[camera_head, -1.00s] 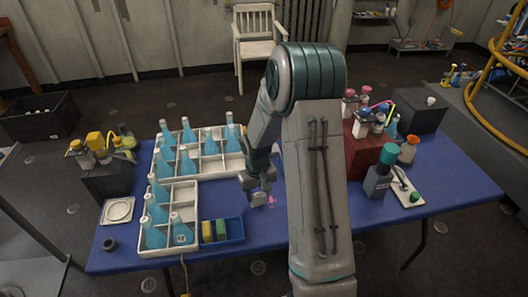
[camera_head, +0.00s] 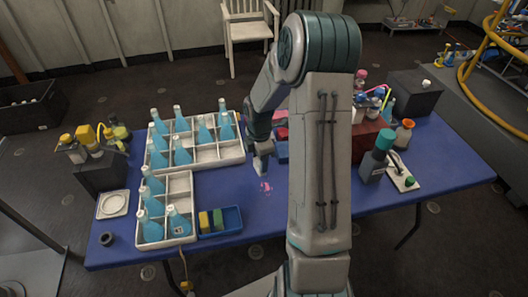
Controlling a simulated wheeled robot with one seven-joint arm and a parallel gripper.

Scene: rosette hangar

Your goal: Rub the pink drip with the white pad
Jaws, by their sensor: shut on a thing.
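The pink drip (camera_head: 265,186) is a small pink mark on the blue tabletop (camera_head: 240,185), just right of the white bottle crates. My gripper (camera_head: 262,162) hangs just behind and above it in the picture. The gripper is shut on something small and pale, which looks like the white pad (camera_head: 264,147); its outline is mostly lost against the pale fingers. I cannot tell whether the pad touches the table. It does not cover the drip.
White crates (camera_head: 181,185) with blue bottles stand left of the drip. A small blue tray (camera_head: 232,218) holds yellow and green pads in front. Another blue tray (camera_head: 282,150) with red items is partly behind my arm.

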